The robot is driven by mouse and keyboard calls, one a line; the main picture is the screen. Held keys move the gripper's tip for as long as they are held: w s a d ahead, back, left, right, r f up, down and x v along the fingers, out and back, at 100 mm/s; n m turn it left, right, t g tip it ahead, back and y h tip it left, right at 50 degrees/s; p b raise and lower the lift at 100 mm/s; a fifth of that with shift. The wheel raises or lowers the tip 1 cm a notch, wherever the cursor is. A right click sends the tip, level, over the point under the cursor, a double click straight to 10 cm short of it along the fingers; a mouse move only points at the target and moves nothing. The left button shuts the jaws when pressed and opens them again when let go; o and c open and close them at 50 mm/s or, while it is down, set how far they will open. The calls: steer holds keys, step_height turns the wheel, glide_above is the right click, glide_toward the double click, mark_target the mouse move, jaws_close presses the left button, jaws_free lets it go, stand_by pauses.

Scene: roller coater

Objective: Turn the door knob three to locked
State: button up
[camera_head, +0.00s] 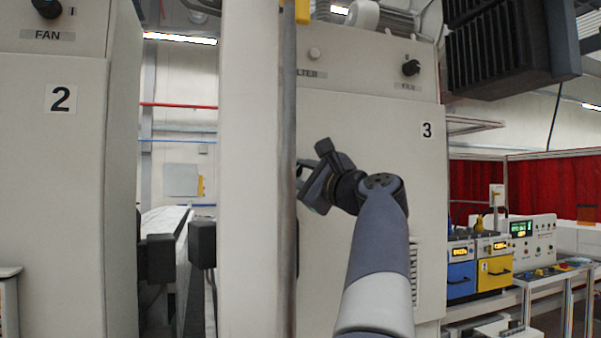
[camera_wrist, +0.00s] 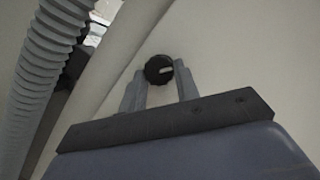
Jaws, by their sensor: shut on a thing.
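The door knob (camera_wrist: 158,69) of cabinet three is a small round black knob with a pale mark, seen in the wrist view on a beige panel. My gripper (camera_wrist: 160,72) has one finger on each side of it and is shut on it. The mark runs roughly sideways across the knob; I see no locked or unlocked label. In the head view my gripper (camera_head: 306,182) is at the left edge of the beige door (camera_head: 380,130) marked 3. The knob is not clearly visible there.
A tall beige post (camera_head: 255,170) stands just left of my gripper. Cabinet 2 (camera_head: 60,180) is further left. A black fan knob (camera_head: 411,67) is above the door. A ribbed grey hose (camera_wrist: 48,60) runs along the left of the wrist view.

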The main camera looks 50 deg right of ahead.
steer(key=n+g+y, duration=0.1)
steer(key=n, duration=0.3)
steer(key=shift+d+r, duration=0.1)
steer(key=shift+r, duration=0.05)
steer(key=shift+r+n+g+y, duration=0.15)
steer(key=shift+n+g+y, duration=0.35)
steer(key=shift+n, duration=1.2)
steer(key=o, duration=1)
steer(key=shift+s, duration=0.1)
steer(key=s, duration=0.3)
steer(key=s+a+b, duration=0.1)
steer(key=s, duration=0.3)
steer(key=s+b, duration=0.1)
steer(key=s, duration=0.2)
steer(key=shift+s+a, duration=0.15)
steer(key=shift+s, duration=0.15)
